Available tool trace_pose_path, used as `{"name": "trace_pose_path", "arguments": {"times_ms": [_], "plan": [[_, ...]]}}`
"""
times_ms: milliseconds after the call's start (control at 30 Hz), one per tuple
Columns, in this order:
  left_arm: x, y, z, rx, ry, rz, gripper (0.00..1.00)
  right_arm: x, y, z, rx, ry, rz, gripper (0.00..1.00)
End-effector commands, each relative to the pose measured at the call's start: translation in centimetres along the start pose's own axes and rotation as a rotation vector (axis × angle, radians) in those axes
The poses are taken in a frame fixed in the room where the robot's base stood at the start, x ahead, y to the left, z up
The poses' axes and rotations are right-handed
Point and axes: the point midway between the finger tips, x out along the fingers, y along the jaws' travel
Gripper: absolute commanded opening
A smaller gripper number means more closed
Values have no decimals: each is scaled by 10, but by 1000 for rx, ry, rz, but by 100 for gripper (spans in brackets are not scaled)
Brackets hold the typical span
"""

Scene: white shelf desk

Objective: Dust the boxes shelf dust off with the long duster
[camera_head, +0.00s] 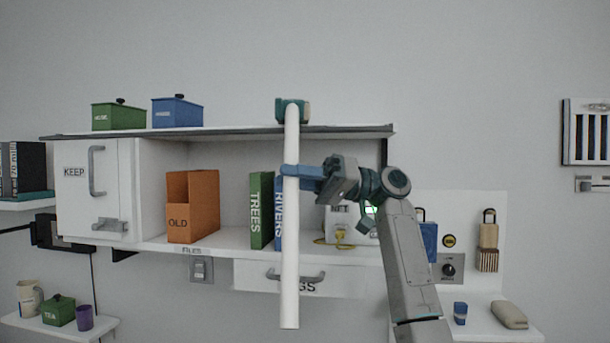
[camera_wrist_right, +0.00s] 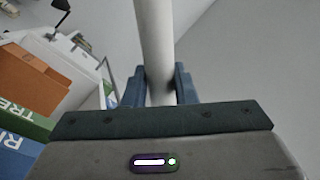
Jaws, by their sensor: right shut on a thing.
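The long duster (camera_head: 290,250) is a white pole held upright, with a teal head (camera_head: 292,110) at its upper end. My right gripper (camera_head: 290,171) is shut on the pole, and the pole also shows between its fingers in the right wrist view (camera_wrist_right: 154,50). The duster head is at the height of the cabinet's top shelf (camera_head: 230,131), at its front edge; I cannot tell if it touches. On that top stand a green box (camera_head: 118,117) and a blue box (camera_head: 177,113), left of the head. No dust is clearly visible. My left gripper is not in view.
Below the top, an orange OLD file (camera_head: 193,210), a green TREES binder (camera_head: 261,210) and a blue RIVERS binder (camera_head: 279,205) stand on the open shelf behind the pole. The KEEP cabinet door (camera_head: 92,200) is shut. The wall above the top is clear.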

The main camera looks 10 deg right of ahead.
Motion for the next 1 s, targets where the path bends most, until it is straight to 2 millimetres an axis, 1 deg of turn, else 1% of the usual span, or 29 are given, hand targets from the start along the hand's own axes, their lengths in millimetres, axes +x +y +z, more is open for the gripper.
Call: {"name": "trace_pose_path", "arguments": {"times_ms": [33,100,367,667,867,1000], "plan": [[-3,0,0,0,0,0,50,6,1,-2,2,-1,-3,0],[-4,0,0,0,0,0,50,10,3,-2,1,-1,-2,0],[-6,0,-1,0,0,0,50,19,7,-3,0,-1,-2,0],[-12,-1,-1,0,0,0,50,42,17,-6,0,0,-2,0],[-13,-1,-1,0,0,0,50,47,20,-6,0,0,-1,0],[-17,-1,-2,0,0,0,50,55,23,-7,2,-1,-1,0]]}}
